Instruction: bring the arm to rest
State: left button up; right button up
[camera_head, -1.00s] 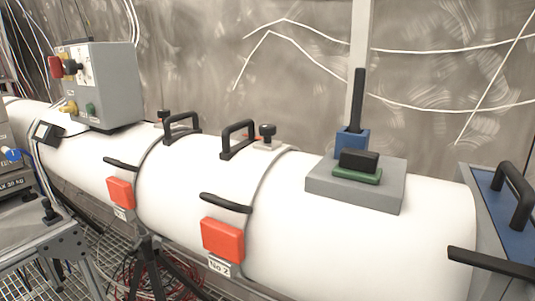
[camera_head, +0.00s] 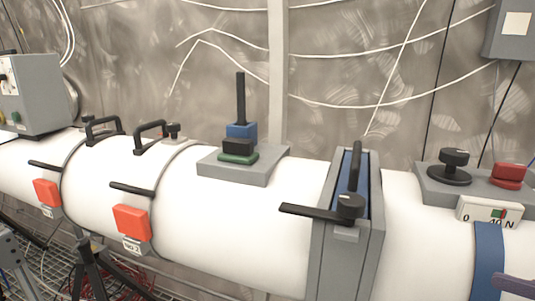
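Neither of my arms nor grippers can be made out in the head view. A long white tube (camera_head: 285,215) runs across the view. A grey flange with a blue inner face (camera_head: 345,240) stands across it, with a black lever (camera_head: 310,213) pointing left and a black handle (camera_head: 355,168) on top. A dark purplish piece (camera_head: 515,286) is cut off at the lower right edge; I cannot tell what it is.
On the tube are a grey plate (camera_head: 210,166) bearing a blue block with a black upright lever, and two red-orange blocks (camera_head: 131,222). At right are a black knob (camera_head: 453,158), a red button (camera_head: 508,173) and a gauge (camera_head: 488,211). A grey box (camera_head: 40,95) stands left.

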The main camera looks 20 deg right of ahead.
jog(key=a+f+m+g+h, duration=0.3)
jog(key=a+f+g+h, duration=0.1)
jog(key=a+f+h, duration=0.25)
jog(key=s+a+r+g+p, duration=0.1)
jog(key=s+a+r+g, duration=0.2)
jog(key=s+a+g, duration=0.4)
notch_tip(320, 180, up, 38)
jog(key=p, duration=3.8)
jog(key=shift+f, duration=0.15)
